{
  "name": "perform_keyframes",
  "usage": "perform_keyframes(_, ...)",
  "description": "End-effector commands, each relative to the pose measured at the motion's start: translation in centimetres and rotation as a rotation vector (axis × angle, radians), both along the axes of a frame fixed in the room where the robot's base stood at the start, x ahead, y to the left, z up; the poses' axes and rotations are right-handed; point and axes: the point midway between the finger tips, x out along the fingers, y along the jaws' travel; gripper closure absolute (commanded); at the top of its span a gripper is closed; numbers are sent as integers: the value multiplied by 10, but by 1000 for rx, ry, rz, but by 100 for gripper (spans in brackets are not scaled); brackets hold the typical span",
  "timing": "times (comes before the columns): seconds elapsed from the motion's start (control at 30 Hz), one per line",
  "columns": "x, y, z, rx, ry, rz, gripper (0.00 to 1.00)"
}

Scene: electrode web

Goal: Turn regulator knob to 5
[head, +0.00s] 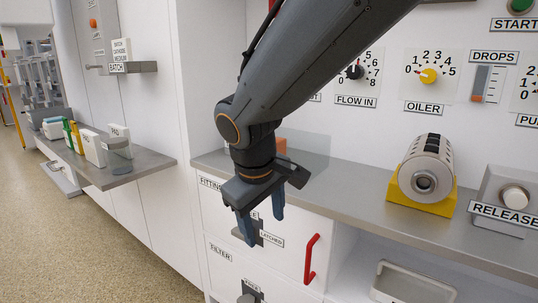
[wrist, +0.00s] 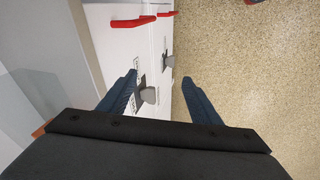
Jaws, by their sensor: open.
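No knob with a readable "regulator" label shows in these frames. On the upright panel in the head view, a black knob (head: 354,72) sits on a numbered dial above the FLOW IN label. A yellow knob (head: 428,76) sits on a 0 to 5 dial above the OILER label. A further dial (head: 526,90) is cut off at the right edge. My arm covers the panel left of FLOW IN, where only a label's end shows. My gripper (head: 263,228) is open and empty, pointing down in front of the drawers; its fingers also show in the wrist view (wrist: 159,80).
A grey counter (head: 340,185) carries a ribbed cylinder on a yellow cradle (head: 424,172) and a RELEASE button box (head: 508,200). A red handle (head: 311,258) juts from the drawer front. The floor (wrist: 250,70) is clear.

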Motion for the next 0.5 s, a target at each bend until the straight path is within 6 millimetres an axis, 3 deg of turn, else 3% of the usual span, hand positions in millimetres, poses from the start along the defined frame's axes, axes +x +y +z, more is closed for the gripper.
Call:
perform_keyframes(0.03,-25,1,-18,22,48,-14,42)
perform_keyframes(0.1,-52,2,-38,51,104,-40,42)
perform_keyframes(0.5,-170,-6,-104,148,317,-187,42)
